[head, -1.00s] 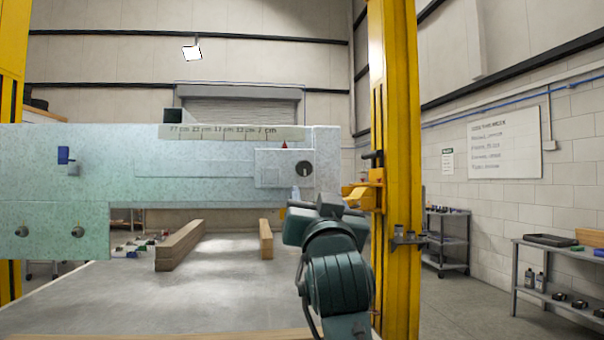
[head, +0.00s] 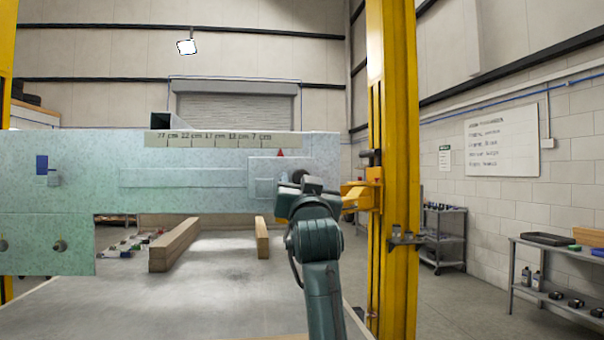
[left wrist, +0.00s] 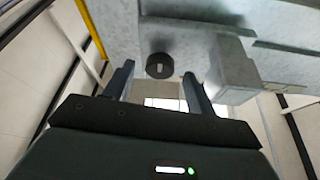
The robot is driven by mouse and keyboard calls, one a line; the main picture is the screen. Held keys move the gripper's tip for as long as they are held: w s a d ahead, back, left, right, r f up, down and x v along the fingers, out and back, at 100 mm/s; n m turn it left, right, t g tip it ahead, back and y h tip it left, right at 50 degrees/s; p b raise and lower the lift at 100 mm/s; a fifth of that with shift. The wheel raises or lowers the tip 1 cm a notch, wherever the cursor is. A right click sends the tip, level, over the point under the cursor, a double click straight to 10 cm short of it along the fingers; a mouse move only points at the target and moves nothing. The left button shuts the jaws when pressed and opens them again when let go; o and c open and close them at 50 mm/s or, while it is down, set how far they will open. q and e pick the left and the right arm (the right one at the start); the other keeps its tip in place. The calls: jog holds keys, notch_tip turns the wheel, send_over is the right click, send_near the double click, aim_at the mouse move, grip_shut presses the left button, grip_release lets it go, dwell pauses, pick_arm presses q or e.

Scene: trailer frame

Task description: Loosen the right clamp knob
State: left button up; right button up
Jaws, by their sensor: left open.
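The right clamp knob is a dark round knob (left wrist: 158,66) with a pale slot, set on the grey metal face in the left wrist view. In the head view only its dark top (head: 298,175) shows above my gripper. My left gripper (head: 307,192) is at the right end of the pale green panel (head: 215,198), in front of the knob. In the left wrist view its two fingers (left wrist: 158,82) stand apart, with the knob appearing between their tips; I cannot tell whether they touch it. My right gripper is not in view.
A small raised box (left wrist: 232,72) juts out beside the knob, close to one finger. A yellow post (head: 391,120) with a yellow bracket (head: 362,196) stands just right of my gripper. Two more knobs sit at the panel's lower left (head: 59,246). Wooden beams (head: 174,244) lie below.

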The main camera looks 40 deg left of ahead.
pick_arm(q)
jog(key=shift+x, duration=1)
jog(key=shift+w, duration=0.1)
jog(key=c, duration=1)
